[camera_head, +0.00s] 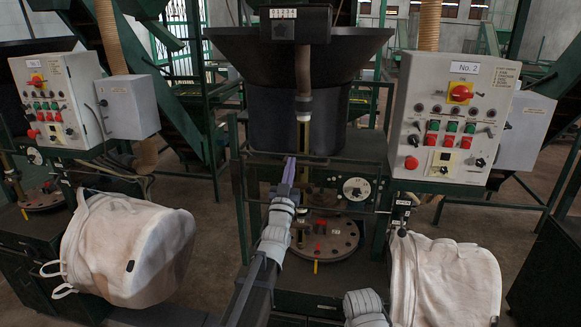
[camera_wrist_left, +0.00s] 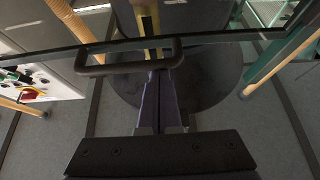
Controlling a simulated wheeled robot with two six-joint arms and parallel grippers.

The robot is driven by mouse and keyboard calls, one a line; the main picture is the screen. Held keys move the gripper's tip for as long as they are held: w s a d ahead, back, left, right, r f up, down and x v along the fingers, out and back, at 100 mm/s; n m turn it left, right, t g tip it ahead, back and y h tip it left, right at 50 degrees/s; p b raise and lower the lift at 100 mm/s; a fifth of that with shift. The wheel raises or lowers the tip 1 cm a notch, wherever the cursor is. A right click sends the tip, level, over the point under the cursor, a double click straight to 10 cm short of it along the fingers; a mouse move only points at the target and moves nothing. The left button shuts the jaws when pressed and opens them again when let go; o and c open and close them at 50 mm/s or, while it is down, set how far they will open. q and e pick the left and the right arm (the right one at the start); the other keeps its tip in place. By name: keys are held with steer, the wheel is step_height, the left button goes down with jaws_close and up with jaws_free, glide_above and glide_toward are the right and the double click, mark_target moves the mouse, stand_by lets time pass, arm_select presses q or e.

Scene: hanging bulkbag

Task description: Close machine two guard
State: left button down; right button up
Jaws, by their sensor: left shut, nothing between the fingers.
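Machine two stands in the centre of the head view, with its panel labelled No. 2 (camera_head: 454,120) at right. My left gripper (camera_head: 290,165) reaches up in front of the machine, its purple fingers shut and empty. In the left wrist view, the fingertips (camera_wrist_left: 158,75) are at the lower bar of a dark handle (camera_wrist_left: 110,69). I cannot tell whether they touch it. The handle is on a dark frame edge (camera_wrist_left: 220,38), which appears to belong to the guard. The guard's full outline and angle are unclear. My right gripper is out of view.
A black hopper (camera_head: 300,80) is above the machine, with a round plate (camera_head: 325,238) below. White bulk bags hang at left (camera_head: 125,248) and right (camera_head: 445,280). Another control panel (camera_head: 58,100) is at far left. Open floor shows between the machines.

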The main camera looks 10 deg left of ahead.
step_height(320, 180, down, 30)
steer(key=b, duration=2.8)
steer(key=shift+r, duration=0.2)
